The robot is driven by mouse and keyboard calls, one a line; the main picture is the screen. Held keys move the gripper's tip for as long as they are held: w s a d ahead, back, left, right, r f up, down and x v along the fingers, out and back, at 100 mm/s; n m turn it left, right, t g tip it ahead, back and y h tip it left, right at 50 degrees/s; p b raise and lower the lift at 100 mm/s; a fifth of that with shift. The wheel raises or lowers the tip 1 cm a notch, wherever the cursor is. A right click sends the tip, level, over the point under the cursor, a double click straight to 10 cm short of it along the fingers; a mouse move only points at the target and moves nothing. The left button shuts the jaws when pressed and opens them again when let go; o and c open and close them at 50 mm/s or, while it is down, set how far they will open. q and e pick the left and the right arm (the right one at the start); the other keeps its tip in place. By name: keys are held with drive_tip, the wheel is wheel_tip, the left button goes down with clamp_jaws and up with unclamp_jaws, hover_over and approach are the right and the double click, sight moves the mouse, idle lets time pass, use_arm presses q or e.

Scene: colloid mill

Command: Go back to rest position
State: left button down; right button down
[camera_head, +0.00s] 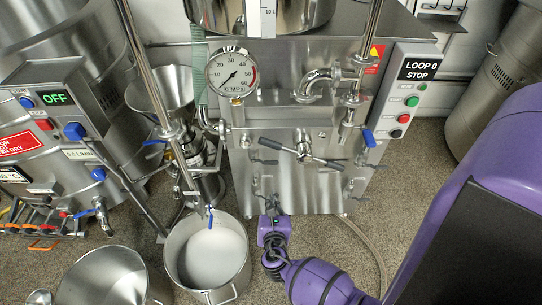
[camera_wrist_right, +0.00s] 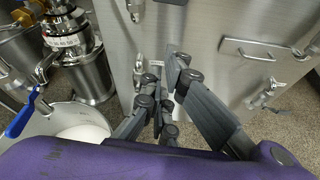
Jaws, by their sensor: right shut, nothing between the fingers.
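My right gripper (camera_head: 269,203) is in front of the lower part of the steel machine cabinet (camera_head: 300,180), just right of the white-filled pot (camera_head: 208,255). My purple right arm reaches to it from the lower right. In the right wrist view the dark fingers of the gripper (camera_wrist_right: 163,76) point toward the cabinet front and are shut with nothing between them. Whether the tips touch the cabinet, I cannot tell. My left gripper is in neither view.
A second, empty-looking pot (camera_head: 110,278) stands at the lower left. A blue-handled outlet (camera_head: 210,212) hangs over the white-filled pot. Cabinet handles (camera_head: 304,150) and a hose (camera_head: 370,248) are close to my arm. Speckled floor (camera_head: 425,165) is open at right.

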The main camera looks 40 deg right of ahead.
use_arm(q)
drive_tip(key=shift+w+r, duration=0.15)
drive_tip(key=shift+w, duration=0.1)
